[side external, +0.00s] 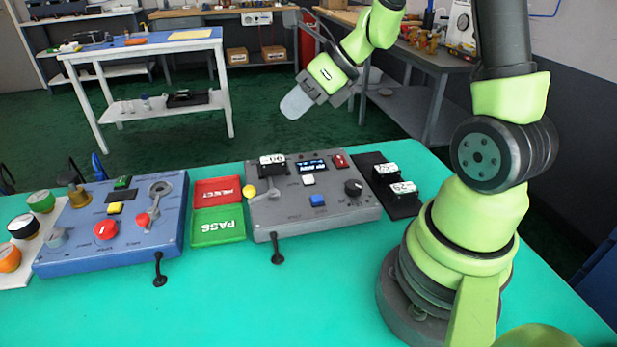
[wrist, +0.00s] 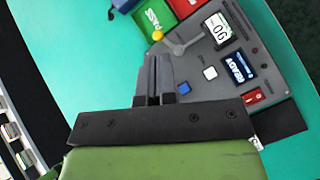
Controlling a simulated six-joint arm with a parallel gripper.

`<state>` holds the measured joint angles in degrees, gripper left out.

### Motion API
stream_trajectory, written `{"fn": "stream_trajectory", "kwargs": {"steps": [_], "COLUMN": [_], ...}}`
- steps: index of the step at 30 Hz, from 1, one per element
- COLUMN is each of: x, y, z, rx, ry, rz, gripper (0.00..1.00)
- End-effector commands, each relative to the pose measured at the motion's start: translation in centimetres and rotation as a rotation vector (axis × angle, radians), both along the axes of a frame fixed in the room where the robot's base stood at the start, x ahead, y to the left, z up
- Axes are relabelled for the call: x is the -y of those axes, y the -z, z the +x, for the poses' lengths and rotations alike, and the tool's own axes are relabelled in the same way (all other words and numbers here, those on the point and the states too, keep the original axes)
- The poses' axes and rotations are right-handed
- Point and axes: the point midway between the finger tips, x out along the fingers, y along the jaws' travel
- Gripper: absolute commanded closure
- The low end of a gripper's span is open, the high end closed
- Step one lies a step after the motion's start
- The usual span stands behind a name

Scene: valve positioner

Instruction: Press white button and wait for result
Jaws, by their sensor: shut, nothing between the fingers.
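The display in the wrist view (wrist: 240,68) appears to read READY. My gripper (side external: 292,106) is in the air above and behind the box in the side view, apart from the button. In the wrist view my gripper (wrist: 158,57) has its two dark fingers together, with nothing between them. The button is not covered in either view.
The box also carries a lever with a yellow knob (side external: 249,190), a blue button (side external: 317,200), a black knob (side external: 353,187) and a red switch (side external: 340,160). Red and green plates (side external: 218,226) lie left of it, beside a blue control box (side external: 120,235). Black numbered blocks stand right.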

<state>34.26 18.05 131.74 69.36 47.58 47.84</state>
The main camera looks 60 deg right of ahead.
Motion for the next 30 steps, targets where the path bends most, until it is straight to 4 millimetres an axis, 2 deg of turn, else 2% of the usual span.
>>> {"fn": "stream_trajectory", "kwargs": {"steps": [1, 3, 9, 23, 30], "x": [1.4, 2.9, 5.4, 5.7, 5.6], "y": [1.3, 2.7, 5.0, 5.5, 7.6], "z": [0.3, 0.5, 0.5, 0.5, 0.5], "rx": [-0.043, -0.084, -0.147, -0.156, -0.159], "ry": [0.118, 0.26, 0.497, 0.532, 0.532], "rz": [0.077, 0.165, 0.309, 0.332, 0.337], "gripper": [1.0, 1.0, 1.0, 1.0, 1.0]}}
